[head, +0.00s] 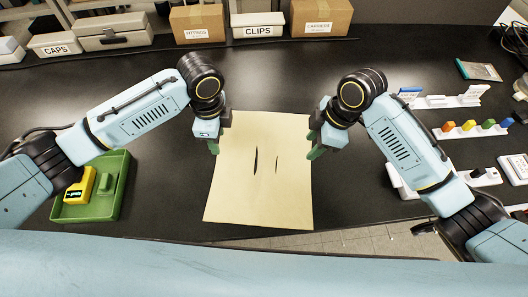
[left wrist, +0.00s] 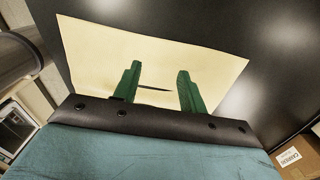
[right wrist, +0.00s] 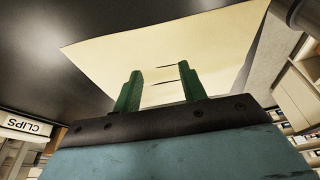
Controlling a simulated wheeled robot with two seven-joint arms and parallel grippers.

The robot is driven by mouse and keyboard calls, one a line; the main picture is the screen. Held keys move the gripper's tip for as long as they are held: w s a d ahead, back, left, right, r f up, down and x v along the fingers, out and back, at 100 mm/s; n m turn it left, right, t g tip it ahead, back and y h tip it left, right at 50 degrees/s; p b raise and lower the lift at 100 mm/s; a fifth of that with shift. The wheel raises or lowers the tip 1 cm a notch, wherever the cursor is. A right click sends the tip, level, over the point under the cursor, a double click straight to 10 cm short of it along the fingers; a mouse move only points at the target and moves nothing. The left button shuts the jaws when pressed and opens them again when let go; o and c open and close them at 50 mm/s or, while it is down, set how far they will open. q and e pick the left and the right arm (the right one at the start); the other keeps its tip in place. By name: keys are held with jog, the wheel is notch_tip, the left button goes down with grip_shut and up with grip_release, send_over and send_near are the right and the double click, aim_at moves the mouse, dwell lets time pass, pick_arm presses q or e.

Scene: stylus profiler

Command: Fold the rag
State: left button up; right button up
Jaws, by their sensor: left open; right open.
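The rag (head: 262,205) is a pale yellow sheet lying flat and unfolded on the black bench, with its near edge by the bench's front edge. Two thin dark slit-like marks show near its middle. My left gripper (head: 215,148) is over the rag's left edge, fingers pointing down, open and empty. My right gripper (head: 313,148) is over the rag's right edge, also open and empty. The rag also shows beyond the green fingers in the left wrist view (left wrist: 110,55) and in the right wrist view (right wrist: 215,45). Whether the fingertips touch it I cannot tell.
A green tray (head: 118,200) with a yellow device (head: 80,186) stands at left. Boxes, among them the CLIPS box (head: 258,31), line the back. A rack of coloured pieces (head: 475,130) and other small items stand at right. The bench behind the rag is clear.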

aim_at(222, 160)
pick_arm(q)
jog(key=shift+f, duration=3.85)
pick_arm(e)
jog(key=shift+f, duration=3.9)
pick_arm(q)
jog(key=shift+f, duration=0.2)
pick_arm(e)
jog(key=shift+f, duration=0.2)
pick_arm(q)
grip_shut()
pick_arm(e)
grip_shut()
pick_arm(q)
jog(key=shift+r, duration=0.15)
pick_arm(e)
jog(key=shift+r, duration=0.1)
